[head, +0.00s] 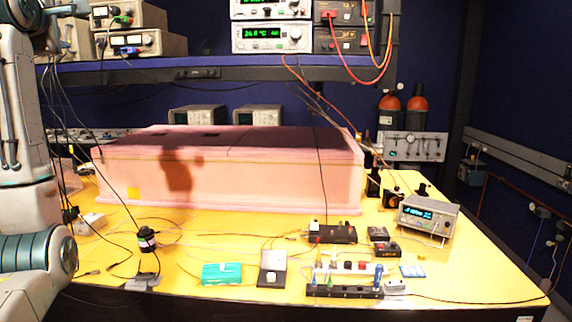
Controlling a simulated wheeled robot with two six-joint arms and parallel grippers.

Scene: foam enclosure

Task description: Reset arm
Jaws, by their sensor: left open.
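My left arm rises along the left edge of the head view, with its pale links and teal joint close to the camera. My left gripper (58,14) is at the top left corner, partly cut off by the picture's edge. It is open, with nothing seen in it, and is raised well above the table, in front of the shelf. My right gripper is not in view. A large pink foam enclosure (270,180) stands closed on the yellow table (420,285), to the right of my left arm.
A small teal box (221,273), a black terminal strip (345,291) and a bench meter (428,217) stand on the table's front and right. Loose cables cross the table. A shelf (215,72) with instruments (272,37) runs above the enclosure. The floor side at right looks clear.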

